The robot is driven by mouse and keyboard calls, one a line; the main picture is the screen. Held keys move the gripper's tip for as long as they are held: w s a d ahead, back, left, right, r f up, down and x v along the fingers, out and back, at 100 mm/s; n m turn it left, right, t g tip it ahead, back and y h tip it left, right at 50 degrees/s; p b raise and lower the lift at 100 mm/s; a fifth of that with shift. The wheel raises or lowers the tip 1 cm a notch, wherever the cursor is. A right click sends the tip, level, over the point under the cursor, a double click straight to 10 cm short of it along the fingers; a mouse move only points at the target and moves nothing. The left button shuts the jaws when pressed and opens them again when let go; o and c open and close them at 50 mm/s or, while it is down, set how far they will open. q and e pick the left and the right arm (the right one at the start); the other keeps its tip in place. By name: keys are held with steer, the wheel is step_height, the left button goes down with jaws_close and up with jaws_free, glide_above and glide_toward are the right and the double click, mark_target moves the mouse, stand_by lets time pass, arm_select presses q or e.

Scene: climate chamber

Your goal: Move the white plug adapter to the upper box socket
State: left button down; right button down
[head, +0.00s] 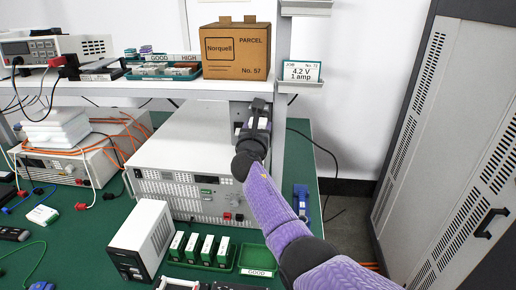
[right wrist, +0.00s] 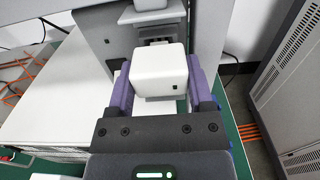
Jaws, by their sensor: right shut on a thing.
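Whether the adapter touches the box is hidden. In the head view my right gripper (head: 256,118) is at the grey box (head: 241,108) under the shelf. My left gripper is out of view.
A large white instrument (head: 195,150) stands left of the gripper. The shelf with a cardboard parcel (head: 235,50) is above, and a shelf post (head: 280,130) stands close on the right. A tray (head: 205,262) of small modules is in front.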

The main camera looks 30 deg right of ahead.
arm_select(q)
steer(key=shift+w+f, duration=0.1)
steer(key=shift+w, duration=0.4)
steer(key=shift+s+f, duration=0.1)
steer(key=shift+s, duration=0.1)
arm_select(e)
steer(key=shift+w+d, duration=0.1)
steer(key=shift+w, duration=0.05)
steer(key=shift+w+d, duration=0.1)
arm_select(q)
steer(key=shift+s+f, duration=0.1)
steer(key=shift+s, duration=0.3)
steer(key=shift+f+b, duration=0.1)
steer(key=shift+b, duration=0.2)
arm_select(e)
steer(key=shift+w+d, duration=0.1)
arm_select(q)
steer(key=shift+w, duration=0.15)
arm_select(e)
jaws_free()
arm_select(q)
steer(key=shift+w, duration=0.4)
